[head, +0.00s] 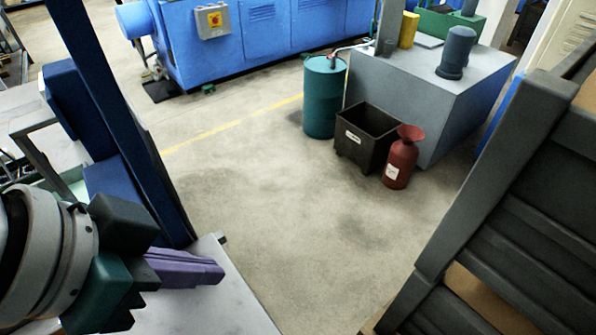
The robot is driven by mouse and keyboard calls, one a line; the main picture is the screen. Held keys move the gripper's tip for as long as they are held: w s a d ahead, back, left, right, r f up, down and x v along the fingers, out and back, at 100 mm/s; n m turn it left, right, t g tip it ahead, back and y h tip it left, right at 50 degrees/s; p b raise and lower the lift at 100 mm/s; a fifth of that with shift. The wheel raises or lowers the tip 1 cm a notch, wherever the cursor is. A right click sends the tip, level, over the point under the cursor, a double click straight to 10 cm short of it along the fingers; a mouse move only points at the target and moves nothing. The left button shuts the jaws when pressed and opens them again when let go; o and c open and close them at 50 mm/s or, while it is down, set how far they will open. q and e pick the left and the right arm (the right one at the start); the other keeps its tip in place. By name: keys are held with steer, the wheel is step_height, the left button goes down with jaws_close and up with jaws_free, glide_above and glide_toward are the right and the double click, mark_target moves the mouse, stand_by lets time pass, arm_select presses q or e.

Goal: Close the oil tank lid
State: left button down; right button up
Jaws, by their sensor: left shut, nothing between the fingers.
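My left gripper (208,272) is at the lower left. Its purple fingers are shut, with nothing between them, and point right over a pale grey surface (225,308). I cannot make out an oil tank lid, or tell whether one is open or closed. A grey box-shaped unit (450,115) stands at the upper right, far from the gripper; I cannot tell if it is the oil tank. A dark blue cylinder (457,50) stands on its top. My right gripper is not in view.
A teal drum (322,98), dark open bin (365,136) and red canister (400,160) stand before the grey unit. A blue machine (270,40) is at the back. A dark blue post (115,110) rises at left. Dark grey framing (520,170) fills the right. The middle floor is clear.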

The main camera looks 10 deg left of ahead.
arm_select(q)
steer(key=m+h+b, duration=0.2)
steer(key=b, duration=1.4)
glide_above(262, 307)
steer(key=s+a, duration=0.1)
steer(key=s, duration=0.1)
steer(key=shift+t, duration=0.4)
step_height(262, 307, down, 19)
steer(key=shift+w+a+f, duration=0.1)
steer(key=shift+a, duration=0.05)
steer(key=shift+w+d+f, duration=0.2)
steer(key=shift+w+f, duration=0.1)
steer(key=shift+w, duration=0.05)
steer(key=shift+w+d+f, duration=0.15)
steer(key=shift+w+f, duration=0.05)
steer(key=shift+f, duration=0.95)
steer(key=shift+w+d+f, duration=0.15)
steer(key=shift+f, duration=0.95)
steer(key=shift+w+d+f, duration=0.15)
steer(key=shift+w+f, duration=0.05)
steer(key=shift+f, duration=0.95)
